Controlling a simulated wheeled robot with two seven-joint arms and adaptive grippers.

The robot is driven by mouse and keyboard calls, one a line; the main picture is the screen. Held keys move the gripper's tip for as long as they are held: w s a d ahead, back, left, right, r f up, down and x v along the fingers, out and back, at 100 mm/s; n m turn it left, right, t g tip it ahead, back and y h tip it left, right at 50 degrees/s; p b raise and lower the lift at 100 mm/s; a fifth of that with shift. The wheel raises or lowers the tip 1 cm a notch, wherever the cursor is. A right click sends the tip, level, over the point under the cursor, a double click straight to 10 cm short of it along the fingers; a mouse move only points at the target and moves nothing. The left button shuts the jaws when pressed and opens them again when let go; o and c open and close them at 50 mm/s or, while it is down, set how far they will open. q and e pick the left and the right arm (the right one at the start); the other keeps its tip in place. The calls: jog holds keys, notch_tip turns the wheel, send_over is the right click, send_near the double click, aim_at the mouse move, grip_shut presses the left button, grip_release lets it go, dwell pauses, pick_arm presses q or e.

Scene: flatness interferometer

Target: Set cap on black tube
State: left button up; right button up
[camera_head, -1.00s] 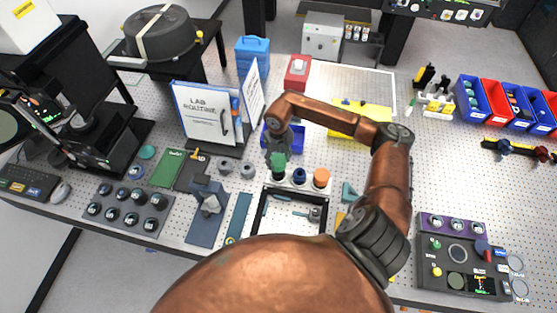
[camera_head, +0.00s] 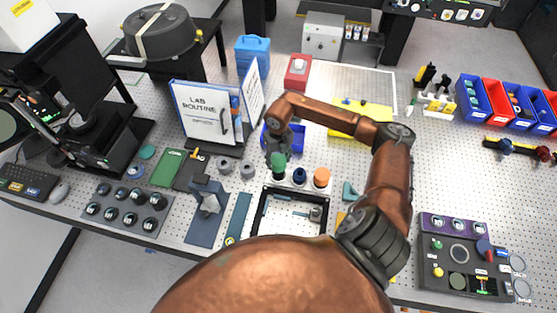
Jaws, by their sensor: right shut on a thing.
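A green cap (camera_head: 278,160) is at the black tube (camera_head: 279,174), in the row behind the black-framed tray. My right gripper (camera_head: 277,149) comes down from above and is shut on the green cap. The cap appears over the top of the black tube. Whether it is fully seated or slightly above cannot be told at this size. A tube with a blue top (camera_head: 299,175) and one with an orange top (camera_head: 321,177) stand to the right. My left gripper does not show.
A black-framed tray (camera_head: 262,214) with small tools lies in front of the tubes. Grey round parts (camera_head: 247,170) and a lab routine binder (camera_head: 205,112) are to the left. My own arm covers the front middle.

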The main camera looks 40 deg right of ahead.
jog(key=shift+f+b, duration=1.25)
jog(key=shift+f, duration=0.3)
jog(key=o, duration=1)
jog(key=shift+o, duration=0.2)
jog(key=shift+r, duration=0.1)
notch_tip(320, 180, up, 12)
jog(key=shift+f, duration=0.1)
